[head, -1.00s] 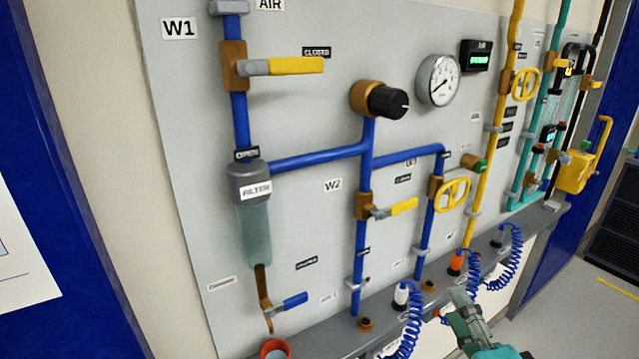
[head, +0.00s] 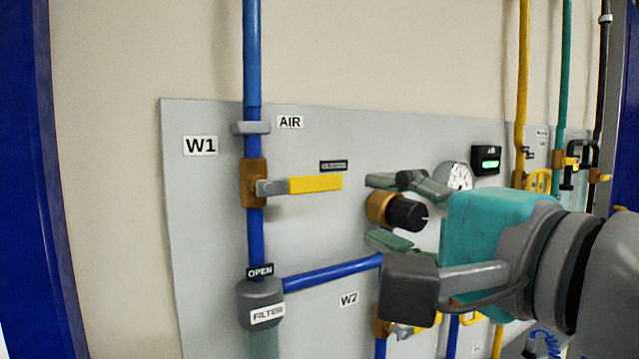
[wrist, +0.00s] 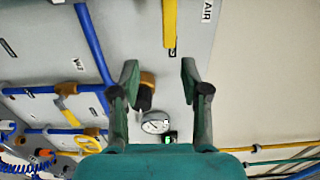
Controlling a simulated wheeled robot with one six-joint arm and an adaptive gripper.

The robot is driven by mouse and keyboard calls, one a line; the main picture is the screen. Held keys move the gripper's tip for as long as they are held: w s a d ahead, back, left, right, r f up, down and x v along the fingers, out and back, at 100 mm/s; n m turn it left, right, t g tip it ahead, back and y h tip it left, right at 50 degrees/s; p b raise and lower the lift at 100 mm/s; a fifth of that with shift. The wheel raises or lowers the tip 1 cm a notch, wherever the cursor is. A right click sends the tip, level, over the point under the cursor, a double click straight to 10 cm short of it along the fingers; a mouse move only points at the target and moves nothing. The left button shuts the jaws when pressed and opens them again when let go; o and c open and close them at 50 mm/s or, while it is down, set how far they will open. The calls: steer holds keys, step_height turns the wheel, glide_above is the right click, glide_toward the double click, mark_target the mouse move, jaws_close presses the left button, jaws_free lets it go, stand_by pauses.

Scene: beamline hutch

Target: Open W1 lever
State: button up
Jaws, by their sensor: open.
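The W1 lever (head: 315,184) has a yellow handle on a brass valve body (head: 254,183) on a vertical blue pipe. The handle points right, level, across the pipe. A plate reading CLOSED (head: 333,166) is just above its free end; an OPEN plate (head: 260,271) is lower on the pipe. My gripper (head: 374,210) is open and empty, to the right of the handle's free end and apart from it. In the wrist view the yellow handle (wrist: 170,24) shows at the top, ahead of my gripper (wrist: 159,75), in line with the gap between the fingers.
A black regulator knob (head: 407,215) on a brass body lies close by my fingers. The round gauge (head: 459,176) and green display (head: 487,160) are to the right. The filter (head: 262,303) and W2 label (head: 348,299) are below. The panel left of W1 is clear.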

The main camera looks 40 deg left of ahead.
mark_target(324, 184)
steer(key=x, duration=0.3)
steer(key=r+x, duration=0.1)
steer(key=x, duration=0.3)
steer(key=s+x, duration=0.1)
steer(key=x, duration=0.2)
steer(key=shift+a+r, duration=0.25)
steer(key=shift+a, duration=0.25)
jaws_close()
